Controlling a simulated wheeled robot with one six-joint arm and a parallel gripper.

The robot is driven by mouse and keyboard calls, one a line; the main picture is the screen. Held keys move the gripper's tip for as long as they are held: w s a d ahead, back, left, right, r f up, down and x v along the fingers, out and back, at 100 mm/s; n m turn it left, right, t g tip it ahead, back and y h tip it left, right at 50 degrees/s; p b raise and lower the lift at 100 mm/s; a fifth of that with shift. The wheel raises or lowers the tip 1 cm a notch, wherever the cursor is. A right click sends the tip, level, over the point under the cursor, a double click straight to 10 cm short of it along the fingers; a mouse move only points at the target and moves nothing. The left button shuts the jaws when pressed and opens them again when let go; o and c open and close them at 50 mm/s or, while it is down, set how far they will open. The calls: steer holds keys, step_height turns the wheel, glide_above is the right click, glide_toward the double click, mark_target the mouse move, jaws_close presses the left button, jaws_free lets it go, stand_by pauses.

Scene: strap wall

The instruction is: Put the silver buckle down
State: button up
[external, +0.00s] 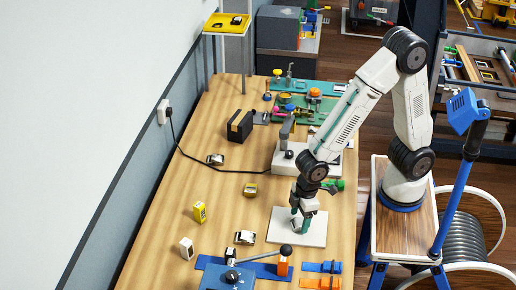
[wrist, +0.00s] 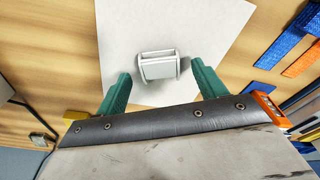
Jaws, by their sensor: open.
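The silver buckle (wrist: 158,68) rests on the white square plate (wrist: 125,30) in the wrist view, near the plate's edge. My gripper (wrist: 160,80) is open, with one green finger to each side of the buckle and a visible gap on both sides. In the external view my gripper (external: 301,226) points down low over the white plate (external: 318,238). The buckle is hidden there behind the fingers.
A silver-and-black buckle (external: 245,237) lies left of the plate and a similar one (external: 215,159) farther back. A yellow block (external: 200,212) and a white block (external: 186,248) stand at left. Blue and orange straps (external: 322,267) lie in front.

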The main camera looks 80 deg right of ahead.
step_height(320, 180, up, 11)
steer(key=s, duration=0.1)
steer(key=shift+d+r, duration=0.2)
steer(key=shift+d, duration=0.1)
steer(key=s+d+r+m, duration=0.2)
steer(key=s+d+r, duration=0.2)
steer(key=s+d, duration=0.4)
steer(key=s+d+r+m, duration=0.3)
steer(key=s+d, duration=0.4)
steer(key=d, duration=0.6)
steer(key=shift+s+d+r+m+h, duration=0.15)
steer(key=shift+s+r+m+h, duration=0.2)
steer(key=shift+r, duration=0.3)
